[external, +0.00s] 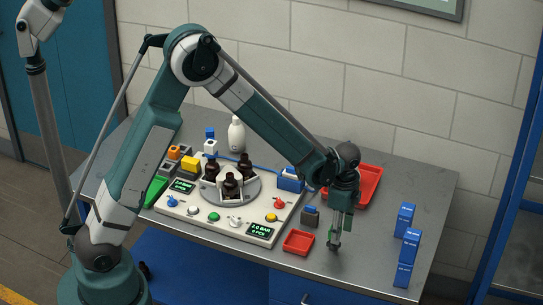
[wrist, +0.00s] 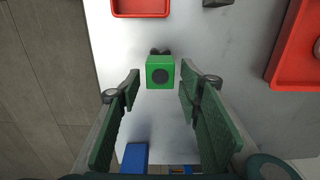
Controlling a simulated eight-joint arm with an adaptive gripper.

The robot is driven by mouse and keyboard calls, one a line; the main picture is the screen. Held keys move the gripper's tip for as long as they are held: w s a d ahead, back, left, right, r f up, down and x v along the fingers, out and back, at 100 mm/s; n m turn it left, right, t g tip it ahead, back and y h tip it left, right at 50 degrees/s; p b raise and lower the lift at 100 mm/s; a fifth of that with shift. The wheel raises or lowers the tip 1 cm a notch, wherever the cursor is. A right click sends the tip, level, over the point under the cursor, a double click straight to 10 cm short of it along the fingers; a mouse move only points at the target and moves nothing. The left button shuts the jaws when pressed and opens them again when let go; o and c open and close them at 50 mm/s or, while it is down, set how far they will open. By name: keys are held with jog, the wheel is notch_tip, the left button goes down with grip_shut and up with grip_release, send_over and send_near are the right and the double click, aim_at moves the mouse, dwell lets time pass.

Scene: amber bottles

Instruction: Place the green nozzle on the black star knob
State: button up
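The green nozzle (wrist: 160,72) shows in the wrist view as a square green block with a dark round hole, just ahead of my fingertips. A small dark part shows behind it, and I cannot tell what it is. My gripper (wrist: 160,92) is open, with one finger on each side and a visible gap to the block on both sides. In the external view my gripper (external: 334,243) points down low near the table's front edge, with a bit of green at its fingers. I cannot pick out the black star knob for sure; several small knobs sit on the pale panel.
A small red tray (external: 298,242) lies left of my gripper, a larger red tray (external: 369,183) behind it. Blue boxes (external: 405,246) stand to the right. The pale panel (external: 190,225) carries amber bottles (external: 231,185) on a round plate.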

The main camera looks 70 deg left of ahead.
jog(key=shift+r, duration=0.15)
notch_tip(320, 180, up, 12)
jog(key=shift+p, duration=0.45)
jog(key=shift+s, duration=0.1)
dwell(0.7)
jog(key=s+d+r+n+t, duration=0.2)
jog(key=s+r+n+t, duration=0.15)
jog(key=s+r, duration=1.15)
jog(key=s+d+r+n+t, duration=0.2)
jog(key=s+n, duration=0.3)
jog(key=s, duration=1.4)
jog(key=shift+r+n+t, duration=0.2)
jog(key=shift+n+t, duration=0.15)
jog(key=shift+t, duration=0.5)
jog(key=shift+f, duration=0.15)
